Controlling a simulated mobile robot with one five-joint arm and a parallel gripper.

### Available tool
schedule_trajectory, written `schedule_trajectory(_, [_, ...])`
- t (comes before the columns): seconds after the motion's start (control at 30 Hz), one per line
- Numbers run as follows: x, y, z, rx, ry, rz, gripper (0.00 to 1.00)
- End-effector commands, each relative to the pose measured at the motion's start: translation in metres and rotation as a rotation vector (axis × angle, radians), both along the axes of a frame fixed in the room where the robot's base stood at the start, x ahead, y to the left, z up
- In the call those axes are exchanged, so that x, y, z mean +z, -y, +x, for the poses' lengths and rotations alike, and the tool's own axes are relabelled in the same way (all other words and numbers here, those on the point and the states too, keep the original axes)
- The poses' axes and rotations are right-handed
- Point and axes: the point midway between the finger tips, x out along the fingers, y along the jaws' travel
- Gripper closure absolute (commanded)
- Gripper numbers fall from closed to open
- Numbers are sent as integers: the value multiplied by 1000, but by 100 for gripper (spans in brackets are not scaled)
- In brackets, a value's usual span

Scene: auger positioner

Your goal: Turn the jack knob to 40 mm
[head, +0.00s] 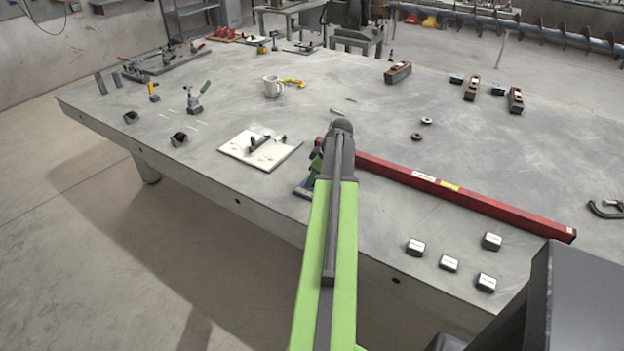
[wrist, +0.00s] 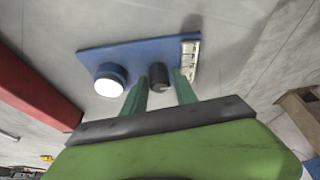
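The jack is a blue base plate (wrist: 128,54) with a dark round knob (wrist: 158,72), a white-topped cylinder (wrist: 110,80) to the knob's left and a white marked scale (wrist: 189,58) at the plate's right end. The scale's reading is too small to tell. In the wrist view my gripper (wrist: 161,80) is open, with one green finger on each side of the knob and gaps between.
A long red beam (head: 480,204) lies just right of the jack, and it also shows in the wrist view (wrist: 30,95). A white board (head: 236,148) with small parts lies to the left. Several dark blocks (head: 448,263) sit at the front right. The table's middle is mostly clear.

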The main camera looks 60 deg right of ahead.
Motion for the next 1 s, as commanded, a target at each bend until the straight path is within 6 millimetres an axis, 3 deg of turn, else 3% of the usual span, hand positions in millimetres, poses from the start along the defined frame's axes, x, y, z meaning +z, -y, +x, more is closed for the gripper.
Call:
schedule_trajectory(0.27, [26,0,-8,0,0,0,66])
schedule_trajectory(0.8, [145,5,-55,-1,0,0,66])
schedule_trajectory(1.0, [163,6,-66,-1,0,0,66])
